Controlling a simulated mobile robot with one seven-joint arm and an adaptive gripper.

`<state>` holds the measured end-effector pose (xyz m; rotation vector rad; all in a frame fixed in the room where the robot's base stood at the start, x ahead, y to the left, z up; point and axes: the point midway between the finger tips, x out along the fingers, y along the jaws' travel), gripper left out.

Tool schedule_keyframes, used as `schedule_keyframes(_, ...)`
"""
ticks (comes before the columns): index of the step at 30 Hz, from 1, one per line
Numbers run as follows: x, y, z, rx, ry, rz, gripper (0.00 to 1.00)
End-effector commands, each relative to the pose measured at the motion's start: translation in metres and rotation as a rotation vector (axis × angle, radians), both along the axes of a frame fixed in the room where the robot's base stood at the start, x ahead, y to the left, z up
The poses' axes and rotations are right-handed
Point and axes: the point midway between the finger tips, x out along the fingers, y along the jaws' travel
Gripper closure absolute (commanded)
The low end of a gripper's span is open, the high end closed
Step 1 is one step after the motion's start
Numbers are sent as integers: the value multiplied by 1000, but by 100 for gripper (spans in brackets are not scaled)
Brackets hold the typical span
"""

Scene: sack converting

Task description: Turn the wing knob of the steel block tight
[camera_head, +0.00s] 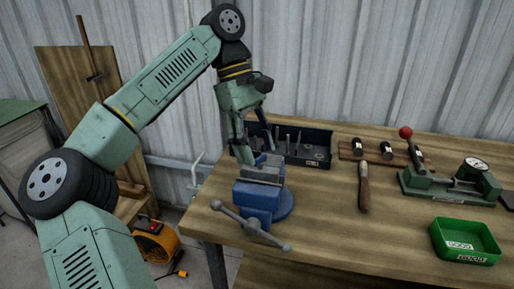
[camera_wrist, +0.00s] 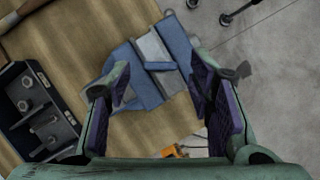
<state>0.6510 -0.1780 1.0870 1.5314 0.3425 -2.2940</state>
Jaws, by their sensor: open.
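A pale steel block (camera_head: 258,173) sits in the jaws of a blue vise (camera_head: 262,198) near the table's left front corner. In the wrist view the block (camera_wrist: 153,50) shows grey between the blue vise jaws (camera_wrist: 128,68). My gripper (camera_head: 256,150) points down close above the vise. Its fingers stand apart with nothing seen between them, and they also show in the wrist view (camera_wrist: 163,82). A small dark grey shape shows beside the right finger; I cannot tell if it is the wing knob. I cannot make out the knob clearly in either view.
A dark bin (camera_head: 310,152) with upright metal pieces stands behind the vise. The vise handle (camera_head: 250,226) juts out in front.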

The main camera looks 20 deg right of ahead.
Motion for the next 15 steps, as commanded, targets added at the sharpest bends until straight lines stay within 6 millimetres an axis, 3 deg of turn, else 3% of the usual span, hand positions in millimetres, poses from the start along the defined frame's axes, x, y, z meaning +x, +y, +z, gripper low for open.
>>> schedule_keyframes(9,16,8,43,2,-5,4,52)
schedule_keyframes(15,22,10,58,1,-3,2,52)
